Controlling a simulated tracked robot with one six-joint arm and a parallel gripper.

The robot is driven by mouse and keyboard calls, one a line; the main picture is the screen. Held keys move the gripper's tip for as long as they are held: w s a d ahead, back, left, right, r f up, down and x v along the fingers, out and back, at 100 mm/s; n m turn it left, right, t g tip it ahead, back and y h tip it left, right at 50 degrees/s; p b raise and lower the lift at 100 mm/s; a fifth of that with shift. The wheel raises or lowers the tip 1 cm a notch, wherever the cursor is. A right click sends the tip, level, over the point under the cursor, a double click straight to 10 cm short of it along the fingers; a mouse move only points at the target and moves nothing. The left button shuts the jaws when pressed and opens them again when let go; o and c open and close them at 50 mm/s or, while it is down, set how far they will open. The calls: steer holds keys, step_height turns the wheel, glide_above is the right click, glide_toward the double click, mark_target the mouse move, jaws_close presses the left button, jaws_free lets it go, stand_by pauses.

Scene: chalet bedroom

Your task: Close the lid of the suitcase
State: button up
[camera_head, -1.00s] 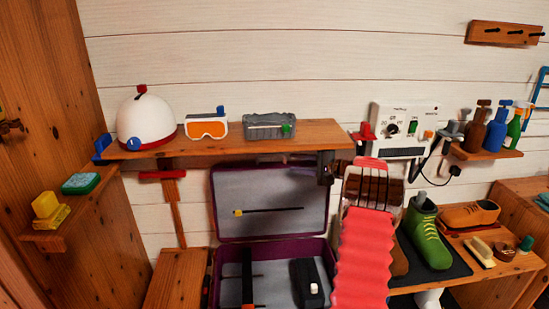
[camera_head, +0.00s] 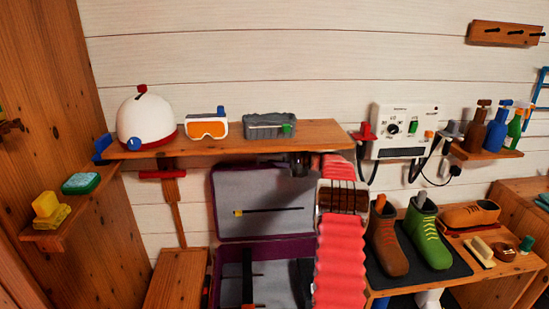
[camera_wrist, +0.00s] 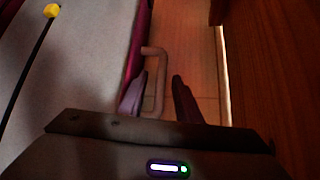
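The purple suitcase (camera_head: 266,244) stands open below the wall shelf. Its lid (camera_head: 230,205) is upright at the back, with grey lining and a black strap or rod with a yellow end. My gripper (camera_head: 300,165) is a dark shape at the lid's upper right, just under the shelf. In the wrist view the lid's grey lining (camera_wrist: 60,75) and purple rim fill the left. My gripper's two fingers (camera_wrist: 160,78) are apart, right of the rim, with a bent pale tube between or beyond them. I cannot tell whether the left finger touches the rim.
A wooden shelf (camera_head: 230,140) with a helmet, goggles and a grey box hangs low above the lid. Boots (camera_head: 425,235) stand on a bench at the right, close to my arm. A wooden panel (camera_wrist: 270,80) is on the wrist view's right.

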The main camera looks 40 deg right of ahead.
steer(key=shift+c, duration=0.4)
jaws_close()
steer(key=shift+a+f, duration=0.1)
